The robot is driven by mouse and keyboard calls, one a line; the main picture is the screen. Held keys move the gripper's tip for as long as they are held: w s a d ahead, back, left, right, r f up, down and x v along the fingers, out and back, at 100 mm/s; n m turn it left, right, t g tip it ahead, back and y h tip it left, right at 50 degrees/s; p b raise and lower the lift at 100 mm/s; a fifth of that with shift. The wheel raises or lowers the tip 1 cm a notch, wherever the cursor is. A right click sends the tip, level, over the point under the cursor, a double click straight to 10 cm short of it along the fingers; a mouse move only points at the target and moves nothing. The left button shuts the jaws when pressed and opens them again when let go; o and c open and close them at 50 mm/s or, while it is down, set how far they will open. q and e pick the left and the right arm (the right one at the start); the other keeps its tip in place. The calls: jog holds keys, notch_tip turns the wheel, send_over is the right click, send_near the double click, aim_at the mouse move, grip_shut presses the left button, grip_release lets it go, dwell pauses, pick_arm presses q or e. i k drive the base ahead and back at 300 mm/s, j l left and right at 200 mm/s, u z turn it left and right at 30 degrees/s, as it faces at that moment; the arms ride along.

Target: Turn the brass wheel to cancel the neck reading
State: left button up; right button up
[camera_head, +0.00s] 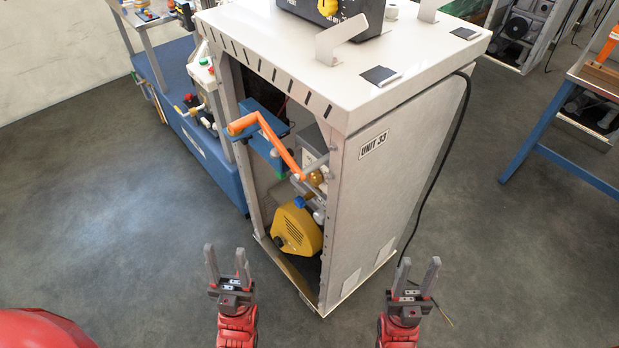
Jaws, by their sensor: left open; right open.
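A grey-white cabinet (400,165) labelled "UNIT 33" stands in front of me with its left-facing side open. A small brass-coloured round part (316,178) shows inside, near the open side's right edge; I cannot tell whether it is the brass wheel. An orange crank handle (275,140) juts out above it and to the left. No neck reading can be made out. My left gripper (226,262) is open and empty, low and left of the cabinet. My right gripper (419,265) is open and empty, low and right of it. Both are apart from the cabinet.
A yellow housing (296,230) sits low inside the cabinet, below a blue box (262,150). A dark device with a yellow knob (328,8) stands on top. A black cable (440,165) hangs down the right side. A blue bench (205,155) is behind left. Floor in front is clear.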

aim_at(315, 179)
jog(key=i+j, duration=0.1)
jog(key=j, duration=0.45)
jog(key=i+j, duration=0.1)
jog(key=j, duration=0.5)
jog(key=i+j, duration=0.1)
jog(key=j, duration=0.45)
jog(key=i+j, duration=0.1)
jog(key=j, duration=0.5)
jog(key=i+j, duration=0.1)
jog(key=j, duration=0.45)
jog(key=i+j, duration=0.1)
jog(key=j, duration=0.5)
jog(key=k+l+z, duration=0.3)
jog(key=z, duration=0.2)
